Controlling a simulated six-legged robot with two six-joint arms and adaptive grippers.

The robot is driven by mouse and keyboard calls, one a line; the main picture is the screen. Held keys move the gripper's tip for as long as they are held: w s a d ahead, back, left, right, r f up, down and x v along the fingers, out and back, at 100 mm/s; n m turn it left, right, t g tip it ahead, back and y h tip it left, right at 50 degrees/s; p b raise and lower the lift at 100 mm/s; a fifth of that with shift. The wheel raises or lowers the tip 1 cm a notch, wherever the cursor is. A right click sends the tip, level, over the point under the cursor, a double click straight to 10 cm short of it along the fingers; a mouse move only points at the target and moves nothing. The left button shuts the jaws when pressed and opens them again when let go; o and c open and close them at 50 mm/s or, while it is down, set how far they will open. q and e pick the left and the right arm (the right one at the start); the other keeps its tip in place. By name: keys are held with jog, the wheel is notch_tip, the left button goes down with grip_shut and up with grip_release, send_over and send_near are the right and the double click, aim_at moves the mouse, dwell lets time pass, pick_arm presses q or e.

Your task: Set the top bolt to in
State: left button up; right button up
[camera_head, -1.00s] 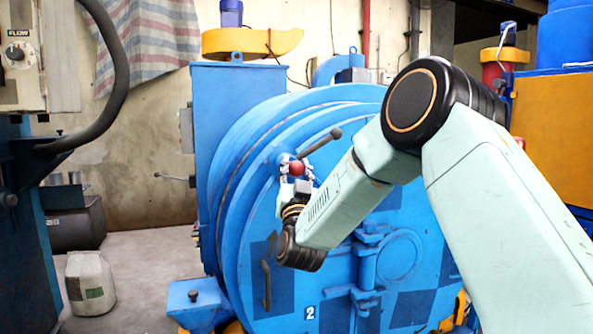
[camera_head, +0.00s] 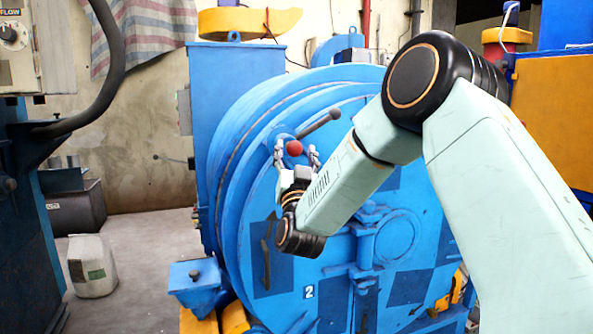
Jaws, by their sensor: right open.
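The top bolt shows on the upper left of the round blue drum door (camera_head: 335,215). Its dark handle (camera_head: 321,123) slants up to the right, and a red ball (camera_head: 294,148) sits at its lower left. My right gripper (camera_head: 297,150) is open, with one finger on each side of the red ball. I cannot tell whether the fingers touch it. My wrist hides the door just below the ball. My left gripper is not in view.
A dark vertical handle (camera_head: 266,255) is on the door's lower left. A white plastic canister (camera_head: 92,266) stands on the floor at left, beside a blue machine column (camera_head: 30,230). The floor between canister and drum is clear.

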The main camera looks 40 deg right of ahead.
jog(key=v, duration=1)
jog(key=shift+s+a, duration=0.2)
jog(key=shift+a, duration=0.05)
jog(key=shift+f, duration=0.15)
